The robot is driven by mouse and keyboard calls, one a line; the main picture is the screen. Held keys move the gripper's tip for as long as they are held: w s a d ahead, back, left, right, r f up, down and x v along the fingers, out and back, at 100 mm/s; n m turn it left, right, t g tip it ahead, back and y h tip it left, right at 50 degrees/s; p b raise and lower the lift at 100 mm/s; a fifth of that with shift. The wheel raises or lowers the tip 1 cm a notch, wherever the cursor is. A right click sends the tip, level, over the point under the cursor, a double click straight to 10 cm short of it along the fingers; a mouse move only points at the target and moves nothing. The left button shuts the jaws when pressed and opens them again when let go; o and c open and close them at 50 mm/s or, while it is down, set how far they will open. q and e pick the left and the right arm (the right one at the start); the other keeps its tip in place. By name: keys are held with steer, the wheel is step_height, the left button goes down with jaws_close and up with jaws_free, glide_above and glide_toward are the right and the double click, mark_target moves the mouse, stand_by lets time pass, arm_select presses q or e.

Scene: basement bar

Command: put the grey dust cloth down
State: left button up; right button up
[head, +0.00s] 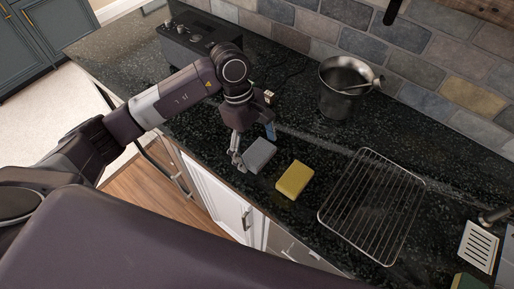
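The grey dust cloth (261,155) is a folded, block-like pad on the dark speckled countertop (316,142) in the head view. My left gripper (254,151) is low over the counter at the cloth's far left side. Its fingers are spread: one is beside the cloth's left edge, the other, with a blue pad, is by its far edge. The cloth's top face shows in full. Whether a finger touches it is hard to tell. My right gripper is not in view.
A yellow sponge (294,180) lies just right of the cloth. A wire rack (372,206) lies further right. A metal pot (343,88) stands behind, near the stone wall. A dark appliance (192,38) stands at the back left. The counter's front edge is close.

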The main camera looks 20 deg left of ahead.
arm_select(q)
steer(key=shift+r, duration=0.2)
steer(key=shift+w+a+r, duration=0.1)
steer(key=shift+r, duration=0.1)
steer(key=s+b+v, duration=0.1)
steer(key=b+v, duration=0.2)
steer(key=v, duration=0.8)
steer(key=shift+w+r+b, duration=0.25)
steer(key=shift+w+b, duration=0.1)
steer(key=shift+w, duration=0.15)
